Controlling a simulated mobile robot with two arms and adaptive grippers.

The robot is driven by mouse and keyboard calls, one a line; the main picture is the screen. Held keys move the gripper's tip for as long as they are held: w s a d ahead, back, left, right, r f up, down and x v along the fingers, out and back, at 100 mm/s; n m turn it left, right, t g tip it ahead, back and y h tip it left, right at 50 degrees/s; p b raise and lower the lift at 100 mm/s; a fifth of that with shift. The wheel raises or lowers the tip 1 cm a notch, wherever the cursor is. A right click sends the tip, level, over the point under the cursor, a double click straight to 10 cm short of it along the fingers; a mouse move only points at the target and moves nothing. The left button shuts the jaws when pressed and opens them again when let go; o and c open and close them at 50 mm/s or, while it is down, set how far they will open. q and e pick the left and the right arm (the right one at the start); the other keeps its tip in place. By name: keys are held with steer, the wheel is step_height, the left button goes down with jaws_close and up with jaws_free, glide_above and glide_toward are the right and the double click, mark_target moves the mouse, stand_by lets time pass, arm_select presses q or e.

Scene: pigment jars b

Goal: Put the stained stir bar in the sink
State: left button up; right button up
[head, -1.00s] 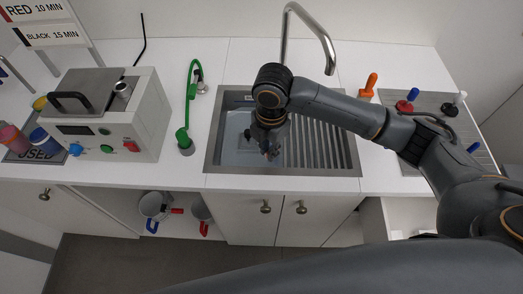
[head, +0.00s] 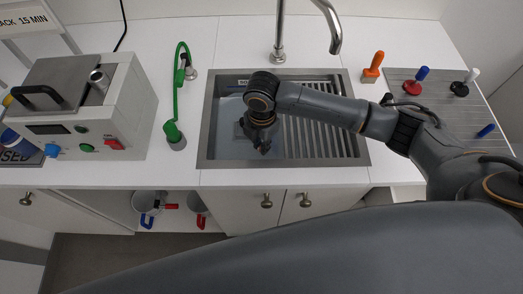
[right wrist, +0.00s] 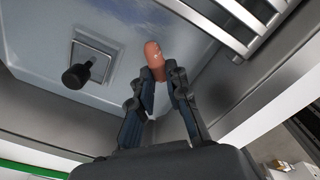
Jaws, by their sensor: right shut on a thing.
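The sink (head: 207,142) is a grey steel basin with a ribbed drainer on its right side. My right gripper (head: 265,149) is over the basin part, pointing down. In the right wrist view, my right gripper (right wrist: 161,82) is shut on a small reddish-pink bar with rounded ends, the stained stir bar (right wrist: 153,58). The bar sticks out past the fingertips, above the pale basin floor. I cannot tell whether it touches the floor. In the head view the bar is not distinguishable. My left gripper is not in view.
A black knob-like piece (right wrist: 77,76) stands by the square drain in the basin. The tap (head: 279,45) rises behind the sink. A grey machine (head: 80,115) and a green hose (head: 176,90) are left. An orange-handled tool (head: 373,66) and a grey mat (head: 455,105) are right.

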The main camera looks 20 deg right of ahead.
mark_target(261, 158)
steer(key=shift+f, duration=2.4)
steer(key=shift+f, duration=0.1)
steer(key=o, duration=0.7)
step_height(261, 158, up, 12)
steer(key=shift+s+r, duration=0.1)
steer(key=shift+r, duration=0.05)
